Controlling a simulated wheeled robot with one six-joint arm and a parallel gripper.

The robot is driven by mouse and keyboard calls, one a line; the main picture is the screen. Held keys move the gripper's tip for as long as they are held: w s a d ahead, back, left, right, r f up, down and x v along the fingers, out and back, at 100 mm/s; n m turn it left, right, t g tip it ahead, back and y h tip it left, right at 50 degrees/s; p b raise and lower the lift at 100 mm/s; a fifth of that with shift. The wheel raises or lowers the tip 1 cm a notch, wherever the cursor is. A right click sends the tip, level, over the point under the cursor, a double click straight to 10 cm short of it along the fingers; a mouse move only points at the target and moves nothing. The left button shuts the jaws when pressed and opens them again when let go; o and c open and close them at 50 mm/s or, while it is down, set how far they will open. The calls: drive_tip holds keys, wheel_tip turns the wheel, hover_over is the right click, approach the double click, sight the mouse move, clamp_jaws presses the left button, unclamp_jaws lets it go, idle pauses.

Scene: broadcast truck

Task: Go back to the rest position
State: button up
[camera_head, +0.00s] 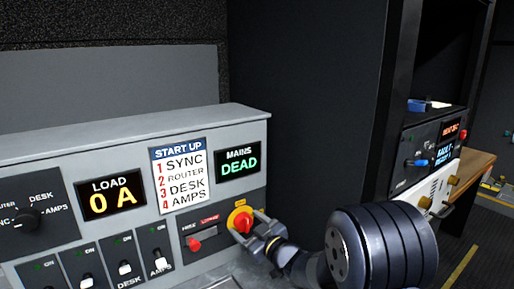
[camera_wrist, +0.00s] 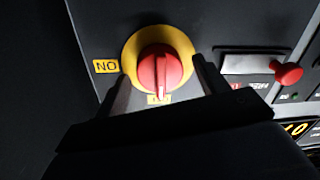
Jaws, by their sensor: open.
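My gripper (camera_head: 255,225) is in front of the lower right of the grey panel (camera_head: 258,145), at a red rotary knob (camera_head: 241,221) on a yellow disc. In the wrist view the red knob (camera_wrist: 160,70) sits between the two open fingers (camera_wrist: 160,85), one on each side. I cannot tell whether either finger touches it. The knob's grip stands upright in that view. A yellow label reading "NO" (camera_wrist: 106,66) is beside the disc, and a second label below is partly hidden by my gripper.
A red pull knob (camera_head: 194,244) is left of the rotary knob; it also shows in the wrist view (camera_wrist: 287,73). Screens read "LOAD 0 A" (camera_head: 110,194) and "MAINS DEAD" (camera_head: 238,163). Several switches (camera_head: 124,267) line the lower left. An equipment rack (camera_head: 428,150) stands right.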

drive_tip(key=shift+r+m+p, duration=0.15)
drive_tip(key=shift+m+p, duration=0.35)
drive_tip(key=shift+p, duration=0.05)
drive_tip(key=shift+s+d+f, duration=0.15)
drive_tip(key=shift+f, duration=0.05)
drive_tip(key=shift+s+d, duration=0.25)
drive_tip(key=shift+s, duration=0.15)
